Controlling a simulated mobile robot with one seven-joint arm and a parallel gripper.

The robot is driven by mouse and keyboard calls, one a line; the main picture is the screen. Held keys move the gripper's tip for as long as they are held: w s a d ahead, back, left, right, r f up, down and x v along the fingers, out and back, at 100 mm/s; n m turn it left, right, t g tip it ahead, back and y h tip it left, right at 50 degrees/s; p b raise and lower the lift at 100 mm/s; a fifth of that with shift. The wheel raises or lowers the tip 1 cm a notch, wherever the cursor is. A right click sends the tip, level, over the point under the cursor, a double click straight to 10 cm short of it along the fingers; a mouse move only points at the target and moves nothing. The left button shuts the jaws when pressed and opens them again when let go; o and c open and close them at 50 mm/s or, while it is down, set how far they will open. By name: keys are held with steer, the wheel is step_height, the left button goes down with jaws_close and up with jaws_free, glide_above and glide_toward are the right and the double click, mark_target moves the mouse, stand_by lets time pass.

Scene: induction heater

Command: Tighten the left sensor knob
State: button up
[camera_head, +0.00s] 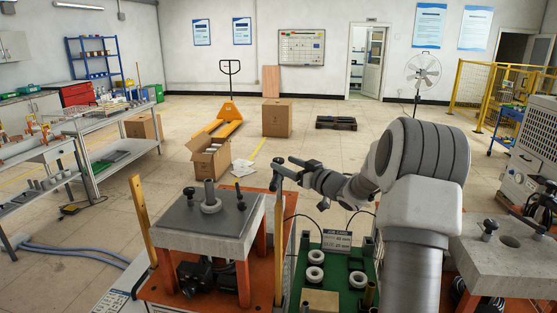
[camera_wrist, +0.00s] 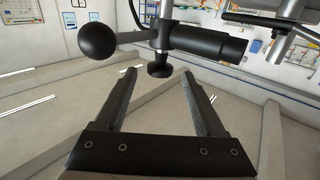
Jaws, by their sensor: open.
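In the wrist view my gripper (camera_wrist: 159,82) is open, its two dark fingers apart and nothing held between them. A small black flared knob (camera_wrist: 159,69) hangs under the sensor clamp, in line with the gap just beyond the fingertips; I cannot tell the exact distance. Above it are a black sensor barrel (camera_wrist: 205,41) pointing right and a round black ball (camera_wrist: 99,41) at the left. The knob is too small to make out there.
The left station's grey slab (camera_head: 178,228) bears an upright shaft in a ring (camera_head: 210,206) and black clamps. A green tray (camera_head: 333,262) with rings lies right of the post. A second slab (camera_head: 485,250) stands at right. Open floor lies behind.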

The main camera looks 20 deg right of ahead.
mark_target(282, 162)
steer(key=shift+x, duration=2)
jaws_close()
